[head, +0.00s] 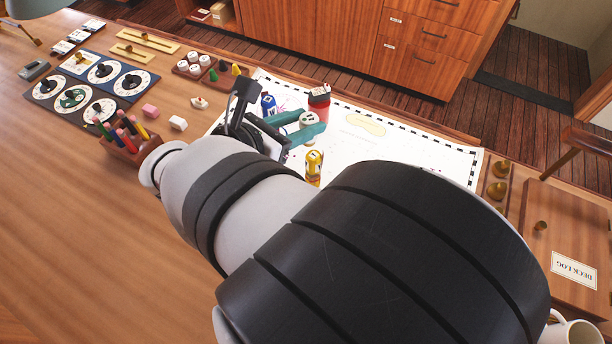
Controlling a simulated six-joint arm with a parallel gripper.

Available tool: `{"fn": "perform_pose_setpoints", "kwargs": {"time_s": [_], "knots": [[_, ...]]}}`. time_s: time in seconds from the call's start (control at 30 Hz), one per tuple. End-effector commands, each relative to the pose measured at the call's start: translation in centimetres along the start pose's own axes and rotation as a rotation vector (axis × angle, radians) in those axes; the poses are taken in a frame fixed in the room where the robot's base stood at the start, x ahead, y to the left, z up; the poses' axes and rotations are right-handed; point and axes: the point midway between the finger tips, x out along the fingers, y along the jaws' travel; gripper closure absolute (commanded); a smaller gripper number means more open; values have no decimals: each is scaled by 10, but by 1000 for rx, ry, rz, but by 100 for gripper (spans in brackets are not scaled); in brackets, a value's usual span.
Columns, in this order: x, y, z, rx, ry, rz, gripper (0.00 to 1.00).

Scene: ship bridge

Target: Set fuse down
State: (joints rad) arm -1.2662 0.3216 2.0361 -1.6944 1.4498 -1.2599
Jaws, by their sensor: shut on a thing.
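My gripper (308,126) is in the head view, over the white chart (420,150). Its teal fingers are closed around a small pale piece with dark marks on top, which looks like the fuse (309,118). Its lower part is hidden by the fingers, so I cannot tell whether it touches the chart. A red piece (319,93) stands just behind it, a blue piece (268,103) to its left, and a yellow piece (314,163) in front. My arm hides the near part of the chart.
A pen holder (130,143), pink block (150,111) and white block (178,123) are at left, with dial panels (103,73) beyond. Brass weights (499,190) and a deck log box (575,245) are at right. The chart's right part is clear.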

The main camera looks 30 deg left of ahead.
Motion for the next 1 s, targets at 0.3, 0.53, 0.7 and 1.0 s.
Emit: {"fn": "perform_pose_setpoints", "kwargs": {"time_s": [0.3,0.53,0.7,1.0], "knots": [[-4,-98,-6,36,1,-81,100],[2,-128,-22,39,1,-105,100],[17,-128,-54,37,1,-106,100],[41,-128,-104,39,2,-103,100]]}}
